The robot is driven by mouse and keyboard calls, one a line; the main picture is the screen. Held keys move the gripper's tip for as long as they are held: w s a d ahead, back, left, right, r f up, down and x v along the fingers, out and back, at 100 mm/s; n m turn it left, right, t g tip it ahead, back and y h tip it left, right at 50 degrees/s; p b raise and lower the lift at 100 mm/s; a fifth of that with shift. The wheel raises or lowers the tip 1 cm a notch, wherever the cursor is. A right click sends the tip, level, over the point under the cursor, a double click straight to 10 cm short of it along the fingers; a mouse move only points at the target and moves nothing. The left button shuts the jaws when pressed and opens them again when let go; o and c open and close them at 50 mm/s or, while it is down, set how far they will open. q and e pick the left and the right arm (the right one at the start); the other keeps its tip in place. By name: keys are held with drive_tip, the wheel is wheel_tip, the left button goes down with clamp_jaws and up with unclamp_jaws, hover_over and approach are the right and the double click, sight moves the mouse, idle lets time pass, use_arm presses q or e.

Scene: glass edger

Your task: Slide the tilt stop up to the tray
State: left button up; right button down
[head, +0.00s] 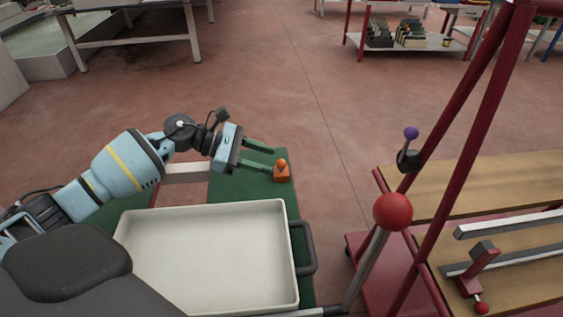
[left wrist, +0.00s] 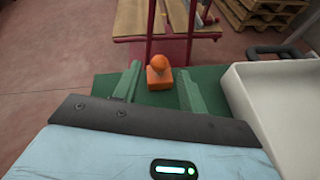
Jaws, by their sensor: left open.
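The tilt stop appears to be the small orange block with a round knob (head: 282,173). It stands upright on the green surface (head: 265,158), beyond the tray's far right corner. The white tray (head: 205,255) is shallow and empty, with a dark handle (head: 307,248) on its right side. My left gripper (head: 270,160) is open and low over the green surface, its fingers pointing at the block. In the left wrist view the orange block (left wrist: 159,75) shows between the two green fingers, near their tips. I cannot tell whether they touch it. My right gripper is out of view.
The floor (head: 310,110) beyond the green surface is clear.

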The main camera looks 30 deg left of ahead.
sight(281, 165)
use_arm(q)
drive_tip(key=shift+p+x, duration=0.3)
drive_tip(key=shift+x, duration=2.25)
clamp_jaws()
